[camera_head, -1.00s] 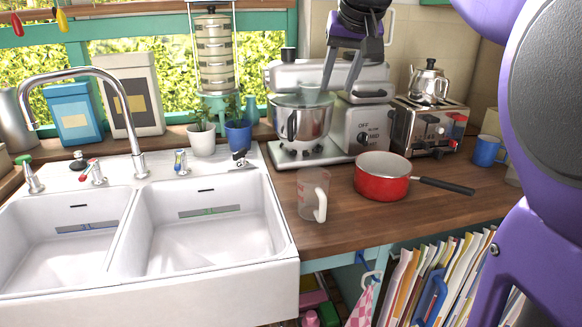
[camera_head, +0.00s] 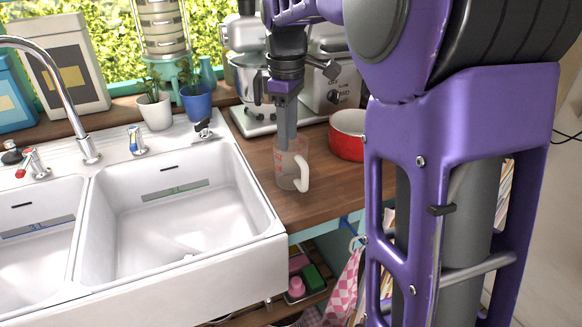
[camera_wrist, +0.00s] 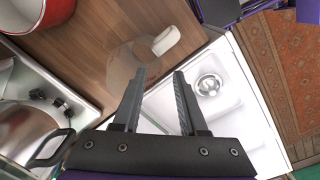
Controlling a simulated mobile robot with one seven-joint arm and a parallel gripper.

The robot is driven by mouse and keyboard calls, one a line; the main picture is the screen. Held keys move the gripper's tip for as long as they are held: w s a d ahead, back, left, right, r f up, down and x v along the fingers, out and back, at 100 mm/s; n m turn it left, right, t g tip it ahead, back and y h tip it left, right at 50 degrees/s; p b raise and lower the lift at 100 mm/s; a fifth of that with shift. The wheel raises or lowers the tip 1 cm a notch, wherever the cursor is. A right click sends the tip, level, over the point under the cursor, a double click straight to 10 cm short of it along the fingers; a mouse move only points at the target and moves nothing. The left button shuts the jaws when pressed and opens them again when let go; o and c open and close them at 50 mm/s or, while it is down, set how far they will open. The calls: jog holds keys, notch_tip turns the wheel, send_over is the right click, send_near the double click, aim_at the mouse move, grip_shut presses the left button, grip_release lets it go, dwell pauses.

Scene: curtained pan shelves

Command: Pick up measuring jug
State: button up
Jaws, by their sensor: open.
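The measuring jug (camera_head: 287,178) is clear with red markings and a pale handle. It stands upright on the wooden counter, just right of the sink, with its handle to the right in the head view. In the wrist view the jug (camera_wrist: 122,68) is faint, and its white handle (camera_wrist: 166,40) lies beyond the fingertips. My gripper (camera_head: 286,148) points down at the jug's rim, open and empty. In the wrist view my gripper (camera_wrist: 160,73) has its left fingertip overlapping the jug's edge. I cannot tell whether the fingers are inside, behind or above the rim.
A red pan (camera_head: 347,138) stands on the counter to the right, partly hidden by my arm. The stand mixer (camera_head: 262,105) is behind the jug. The white double sink (camera_head: 185,215) and its tap (camera_head: 75,110) are at the left. The counter's front edge is close to the jug.

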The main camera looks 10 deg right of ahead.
aim_at(288, 160)
notch_tip(288, 160, down, 5)
jog(key=shift+w+f+b, duration=0.1)
jog(key=shift+f+b, duration=0.1)
jog(key=shift+b, duration=0.2)
jog(key=shift+w+a+f+b, duration=0.1)
jog(key=shift+a+f+b, duration=0.15)
jog(key=shift+f, duration=1.1)
jog(key=shift+a+f+b, duration=0.1)
jog(key=shift+f+b, duration=0.2)
jog(key=shift+f, duration=1.05)
jog(key=shift+c, duration=0.2)
grip_shut()
